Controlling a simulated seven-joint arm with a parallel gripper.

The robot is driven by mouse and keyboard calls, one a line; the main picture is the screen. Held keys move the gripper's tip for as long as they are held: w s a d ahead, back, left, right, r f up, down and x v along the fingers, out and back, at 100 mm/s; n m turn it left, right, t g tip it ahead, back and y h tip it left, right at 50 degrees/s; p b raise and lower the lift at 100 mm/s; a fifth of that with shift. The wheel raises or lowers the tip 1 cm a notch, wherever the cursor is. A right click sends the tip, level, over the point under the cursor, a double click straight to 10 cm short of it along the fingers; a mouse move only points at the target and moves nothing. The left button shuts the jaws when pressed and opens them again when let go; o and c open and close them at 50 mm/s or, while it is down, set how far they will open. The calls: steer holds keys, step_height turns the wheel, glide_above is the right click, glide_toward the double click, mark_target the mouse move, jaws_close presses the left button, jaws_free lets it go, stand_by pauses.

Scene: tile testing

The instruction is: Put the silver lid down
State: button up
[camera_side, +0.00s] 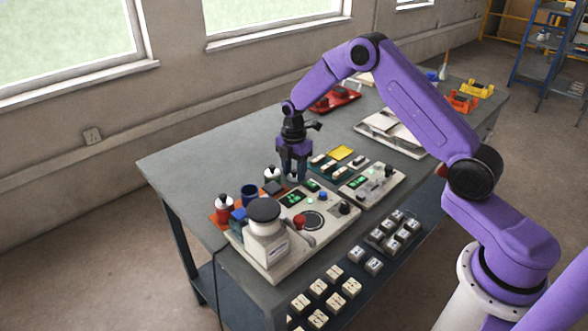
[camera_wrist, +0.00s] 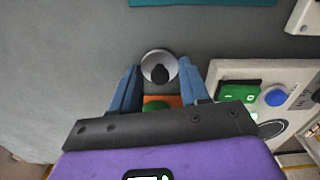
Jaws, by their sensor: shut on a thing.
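The silver lid (camera_wrist: 149,64), round with a dark knob, shows in the wrist view between the blue fingers of my gripper (camera_wrist: 160,72). My gripper is shut on the lid; the exact contact at the fingertips is hard to make out. In the side view my gripper (camera_side: 293,174) points down just behind the pale console, close to the orange tray, and the held lid cannot be made out clearly there. A green object (camera_wrist: 155,104) on an orange surface (camera_wrist: 175,101) shows just below the lid in the wrist view.
The pale console (camera_side: 273,262) with buttons is in front. A second panel (camera_side: 372,184) lies to the right. The grey tabletop (camera_side: 205,158) is clear at back left.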

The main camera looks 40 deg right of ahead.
mark_target(294, 170)
steer(key=o, duration=1)
step_height(294, 170, up, 11)
steer(key=s+a+r+m, duration=0.1)
steer(key=s+a+r, duration=0.4)
steer(key=s+a, duration=0.2)
steer(key=s+a+r+m, duration=0.1)
steer(key=s+a, duration=0.2)
steer(key=s, duration=0.3)
steer(key=s+a+r+m, duration=0.2)
steer(key=s, duration=0.5)
steer(key=s+d+m, duration=0.1)
steer(key=s, duration=0.6)
steer(key=s+d+m, duration=0.1)
steer(key=s+d, duration=0.1)
steer(key=s, duration=0.5)
steer(key=s+d+f+m, duration=0.1)
steer(key=s, duration=0.6)
steer(key=shift+d+f, duration=0.1)
steer(key=shift+d, duration=0.05)
steer(key=shift+w, duration=0.1)
